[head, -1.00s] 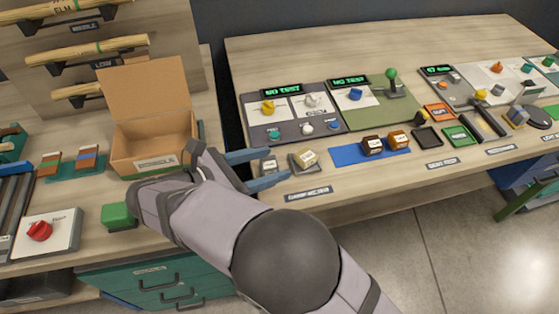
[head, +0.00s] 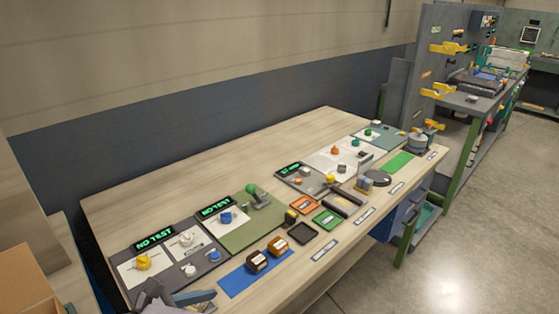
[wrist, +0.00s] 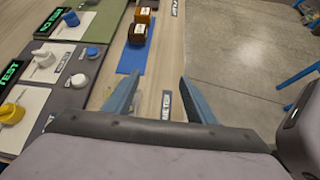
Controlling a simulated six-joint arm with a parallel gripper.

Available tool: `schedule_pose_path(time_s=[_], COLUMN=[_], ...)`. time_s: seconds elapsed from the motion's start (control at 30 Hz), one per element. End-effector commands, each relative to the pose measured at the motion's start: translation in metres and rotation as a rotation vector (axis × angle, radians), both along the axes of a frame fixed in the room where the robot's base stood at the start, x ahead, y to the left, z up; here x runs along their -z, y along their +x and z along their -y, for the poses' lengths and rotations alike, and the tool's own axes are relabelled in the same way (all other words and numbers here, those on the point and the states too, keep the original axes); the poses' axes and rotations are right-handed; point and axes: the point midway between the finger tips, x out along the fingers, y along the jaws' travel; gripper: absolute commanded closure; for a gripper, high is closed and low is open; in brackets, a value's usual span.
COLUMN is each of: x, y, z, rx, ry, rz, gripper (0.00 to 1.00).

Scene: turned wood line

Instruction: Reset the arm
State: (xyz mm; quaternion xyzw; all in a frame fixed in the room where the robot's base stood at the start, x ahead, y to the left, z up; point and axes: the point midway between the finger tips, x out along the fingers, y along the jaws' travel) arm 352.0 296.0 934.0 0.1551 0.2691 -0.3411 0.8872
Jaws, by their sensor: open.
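My gripper (wrist: 160,97) is open in the wrist view. Its two blue-grey fingers are spread apart over the wooden bench (wrist: 157,70), with nothing between them that I can make out. In the head view my gripper (head: 192,297) shows only partly at the bottom left edge, by the front of the dark test panel (head: 213,257). The rest of the arm is out of that frame.
A blue mat (head: 237,283) with two brown blocks (head: 257,262) lies close to my gripper. Further right are an orange tray (head: 304,206), a green tray (head: 327,220) and a black tray (head: 302,233). An open cardboard box (head: 22,280) stands at the far left. The back of the bench is clear.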

Motion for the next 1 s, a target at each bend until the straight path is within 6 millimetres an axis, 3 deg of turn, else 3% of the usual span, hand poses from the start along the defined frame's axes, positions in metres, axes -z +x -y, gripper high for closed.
schedule_pose_path(time_s=[0.03, 0.2, 0.3, 0.5, 0.6, 0.8, 1.0], x=[-0.005, 0.001, 0.003, 0.003, 0.002, -0.001, -0.002], y=[0.011, 0.018, 0.010, -0.018, -0.035, -0.059, -0.070], z=[0.030, 0.116, 0.161, 0.228, 0.252, 0.281, 0.294], rx=[0.104, 0.473, 0.709, 1.202, 1.449, 1.856, 2.071], ry=[0.053, 0.266, 0.399, 0.669, 0.798, 1.005, 1.110], rz=[-0.023, -0.077, -0.079, -0.017, 0.047, 0.205, 0.315], gripper=[0.49, 0.49, 0.49, 0.49, 0.49, 0.49, 0.49])
